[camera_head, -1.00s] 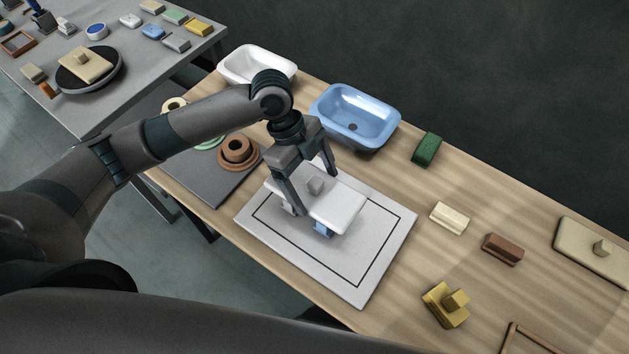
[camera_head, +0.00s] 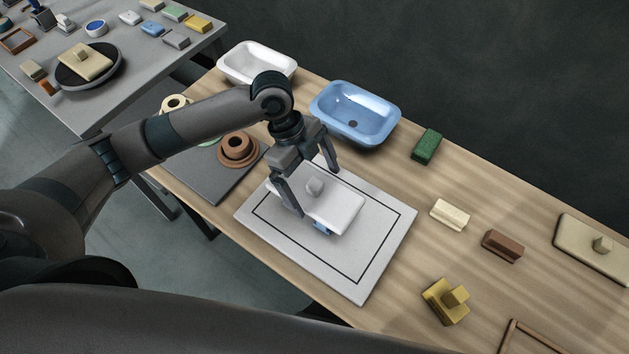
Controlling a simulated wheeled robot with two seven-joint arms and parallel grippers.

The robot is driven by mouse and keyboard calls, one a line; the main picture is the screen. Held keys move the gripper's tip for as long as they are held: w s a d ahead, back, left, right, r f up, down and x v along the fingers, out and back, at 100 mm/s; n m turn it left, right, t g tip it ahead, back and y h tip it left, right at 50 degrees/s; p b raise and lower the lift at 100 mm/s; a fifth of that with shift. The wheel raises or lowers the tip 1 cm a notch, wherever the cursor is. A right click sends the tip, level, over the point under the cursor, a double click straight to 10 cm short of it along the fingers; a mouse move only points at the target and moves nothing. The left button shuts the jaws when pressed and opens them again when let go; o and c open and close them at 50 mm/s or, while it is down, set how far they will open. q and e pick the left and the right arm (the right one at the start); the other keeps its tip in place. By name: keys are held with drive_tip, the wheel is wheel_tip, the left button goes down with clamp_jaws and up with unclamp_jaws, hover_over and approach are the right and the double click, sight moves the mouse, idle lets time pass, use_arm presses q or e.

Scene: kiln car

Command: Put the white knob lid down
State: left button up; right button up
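The white knob lid (camera_head: 335,205) is a flat white slab with a small grey knob (camera_head: 314,186) on top. It lies over the white board with a black outline (camera_head: 386,240), inside the outline's left part. A bit of a blue thing (camera_head: 322,227) shows beneath its front edge; the rest of that is hidden. My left gripper (camera_head: 316,190) is above the lid with its fingers spread wide on either side of the knob, apart from it. My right gripper is not in view.
A blue basin (camera_head: 382,118) and a white basin (camera_head: 286,68) stand behind. Green (camera_head: 427,146), cream (camera_head: 450,214), brown (camera_head: 502,246) and yellow (camera_head: 445,301) blocks lie to the right. A dark tray (camera_head: 211,184) with ring-shaped pieces is at left.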

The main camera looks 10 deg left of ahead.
use_arm(q)
drive_tip(key=shift+r, duration=0.45)
drive_tip(key=b+v, duration=0.3)
drive_tip(key=v, duration=0.9)
drive_tip(key=shift+b, duration=0.3)
